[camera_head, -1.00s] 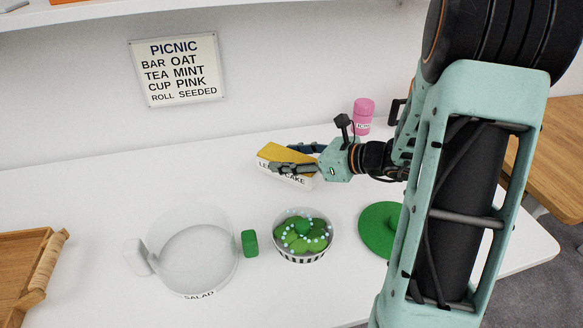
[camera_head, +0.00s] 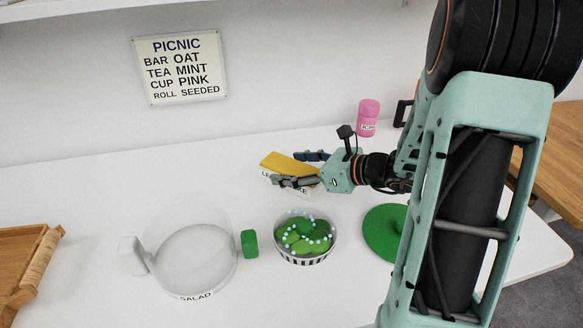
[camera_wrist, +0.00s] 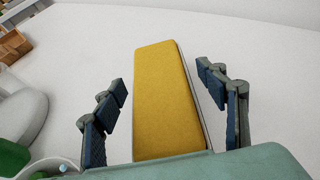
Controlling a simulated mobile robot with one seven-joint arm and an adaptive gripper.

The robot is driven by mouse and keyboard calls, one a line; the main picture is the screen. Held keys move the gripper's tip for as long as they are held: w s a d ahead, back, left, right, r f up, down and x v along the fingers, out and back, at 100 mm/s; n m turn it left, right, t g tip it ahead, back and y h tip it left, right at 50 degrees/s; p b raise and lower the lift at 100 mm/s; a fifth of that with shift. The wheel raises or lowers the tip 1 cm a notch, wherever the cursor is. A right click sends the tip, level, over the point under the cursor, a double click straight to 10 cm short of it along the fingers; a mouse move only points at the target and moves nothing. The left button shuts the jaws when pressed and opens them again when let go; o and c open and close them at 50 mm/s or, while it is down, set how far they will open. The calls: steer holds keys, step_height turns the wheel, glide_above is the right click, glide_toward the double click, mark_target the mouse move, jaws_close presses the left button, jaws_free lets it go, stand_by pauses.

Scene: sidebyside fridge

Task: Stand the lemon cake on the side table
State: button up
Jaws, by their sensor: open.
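The lemon cake (camera_head: 287,162) is a long block with a yellow top and white lettered sides, lying on the white table. In the wrist view the cake (camera_wrist: 165,100) lies lengthwise between my fingers. My gripper (camera_head: 292,168) is open, one finger along each long side of the cake. In the wrist view my gripper (camera_wrist: 162,85) shows a gap on both sides, wider at the left. The near finger hides much of the cake's label in the head view. A wooden table (camera_head: 557,150), apparently the side table, stands at the right, partly hidden by my arm.
A clear salad bowl (camera_head: 190,260), a striped bowl of green food (camera_head: 305,240) and a green disc (camera_head: 384,232) stand in front. A pink jar (camera_head: 368,118) stands behind my wrist. A wooden tray (camera_head: 28,265) is at the left. The table's back left is clear.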

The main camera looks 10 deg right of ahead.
steer(key=shift+r, duration=0.25)
steer(key=p+v, duration=0.2)
steer(key=v, duration=1)
steer(key=shift+p, duration=0.35)
steer(key=shift+a, duration=0.1)
